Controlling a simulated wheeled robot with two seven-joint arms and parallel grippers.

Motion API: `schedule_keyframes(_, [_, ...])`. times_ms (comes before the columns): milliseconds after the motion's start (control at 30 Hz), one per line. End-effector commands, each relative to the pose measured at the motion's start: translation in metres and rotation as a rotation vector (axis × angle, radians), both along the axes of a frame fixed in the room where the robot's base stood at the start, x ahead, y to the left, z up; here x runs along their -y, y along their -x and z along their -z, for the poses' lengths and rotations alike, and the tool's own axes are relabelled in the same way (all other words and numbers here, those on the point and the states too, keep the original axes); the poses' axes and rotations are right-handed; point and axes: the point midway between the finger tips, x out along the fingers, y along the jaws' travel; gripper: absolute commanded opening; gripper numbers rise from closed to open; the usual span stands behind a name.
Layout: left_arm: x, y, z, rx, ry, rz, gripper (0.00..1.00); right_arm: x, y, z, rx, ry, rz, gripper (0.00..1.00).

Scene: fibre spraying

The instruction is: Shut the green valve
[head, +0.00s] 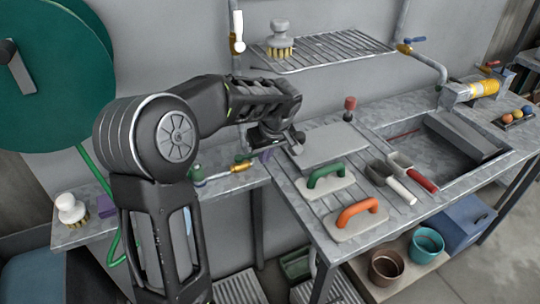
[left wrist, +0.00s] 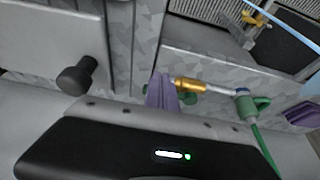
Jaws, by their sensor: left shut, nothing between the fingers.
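The right gripper is out of view.
A green-handled float (head: 325,178) and an orange-handled float (head: 357,214) lie on the worktop. A brush (head: 71,210) stands on the ledge. A green hose reel (head: 50,80) hangs at the left. A wire shelf (head: 325,50) is above.

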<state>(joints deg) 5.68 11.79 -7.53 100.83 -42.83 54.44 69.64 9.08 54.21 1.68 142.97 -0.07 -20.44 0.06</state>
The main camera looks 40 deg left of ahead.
Motion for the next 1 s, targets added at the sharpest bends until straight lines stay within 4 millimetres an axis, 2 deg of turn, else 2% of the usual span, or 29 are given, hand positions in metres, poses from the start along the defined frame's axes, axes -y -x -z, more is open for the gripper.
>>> schedule_keyframes(467, [-0.005, -0.003, 0.001, 0.000, 0.001, -0.011, 0.00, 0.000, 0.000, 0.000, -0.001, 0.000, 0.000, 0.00])
schedule_keyframes(767, [-0.018, -0.019, 0.003, 0.000, -0.001, -0.265, 0.00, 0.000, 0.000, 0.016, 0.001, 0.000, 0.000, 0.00])
schedule_keyframes(1000, [-0.025, -0.023, 0.000, 0.000, 0.001, -0.272, 0.00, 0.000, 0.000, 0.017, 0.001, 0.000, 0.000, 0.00])
